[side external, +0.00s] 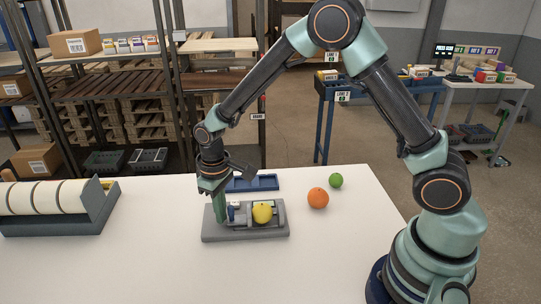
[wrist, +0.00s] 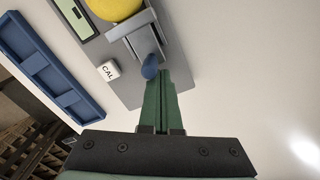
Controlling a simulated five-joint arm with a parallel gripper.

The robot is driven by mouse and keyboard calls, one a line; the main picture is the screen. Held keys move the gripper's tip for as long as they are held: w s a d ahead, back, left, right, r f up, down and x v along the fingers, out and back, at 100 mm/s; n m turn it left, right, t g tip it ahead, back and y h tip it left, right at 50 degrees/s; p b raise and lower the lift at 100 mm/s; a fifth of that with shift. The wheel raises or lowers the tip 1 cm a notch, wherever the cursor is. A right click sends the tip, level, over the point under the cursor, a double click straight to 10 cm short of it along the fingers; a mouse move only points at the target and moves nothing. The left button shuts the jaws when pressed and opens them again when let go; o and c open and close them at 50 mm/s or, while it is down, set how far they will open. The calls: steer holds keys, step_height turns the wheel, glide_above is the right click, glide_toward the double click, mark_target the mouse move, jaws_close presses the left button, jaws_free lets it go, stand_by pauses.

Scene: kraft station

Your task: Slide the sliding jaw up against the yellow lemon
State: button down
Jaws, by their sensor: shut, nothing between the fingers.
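A yellow lemon (side external: 262,212) sits on a grey caliper-like fixture (side external: 245,234) on the white table. It also shows at the top edge of the wrist view (wrist: 112,8), partly cut off. The grey sliding jaw (wrist: 146,42) stands just beside the lemon on the gripper's side; whether they touch I cannot tell. A blue knob (wrist: 150,67) sticks out from the jaw. My gripper (side external: 221,218) is shut and empty, pointing down at the fixture's left end. In the wrist view its green fingertips (wrist: 157,80) are right at the knob, on the side away from the lemon.
A green display (wrist: 80,18) and a white CAL block (wrist: 108,71) are on the fixture. A blue tray (side external: 253,183) lies behind it. An orange (side external: 318,198) and a green lime (side external: 336,181) lie to the right. A rack of rolls (side external: 60,203) stands far left. The front table is clear.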

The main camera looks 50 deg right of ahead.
steer(key=shift+s+d, duration=0.5)
steer(key=shift+w+a, duration=0.3)
stand_by(0.7)
step_height(320, 180, up, 7)
stand_by(0.8)
